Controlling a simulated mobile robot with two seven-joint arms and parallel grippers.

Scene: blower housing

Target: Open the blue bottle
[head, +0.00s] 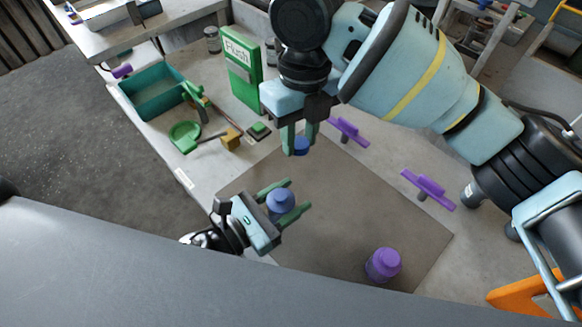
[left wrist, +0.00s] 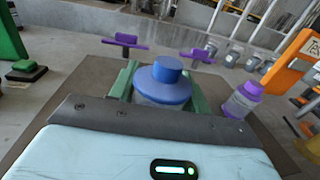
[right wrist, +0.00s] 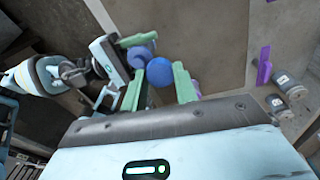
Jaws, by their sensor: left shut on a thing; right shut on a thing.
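The blue bottle (head: 280,205) stands upright between the fingers of my left gripper (head: 281,203), which is shut on it. In the left wrist view the bottle (left wrist: 162,86) shows its broad shoulder and narrower blue top. My right gripper (head: 301,138) is above and behind the bottle in the head view, fingers pointing down. It is shut on a small round blue piece, which looks like the bottle's cap (head: 301,146). In the right wrist view this cap (right wrist: 160,72) sits between the fingertips, apart from the bottle (right wrist: 138,56). The inside of the bottle's top cannot be made out.
A purple bottle (head: 383,264) stands on the brown mat (head: 345,230). Purple-topped pieces (head: 428,188) stand at the right. The mat's middle is clear.

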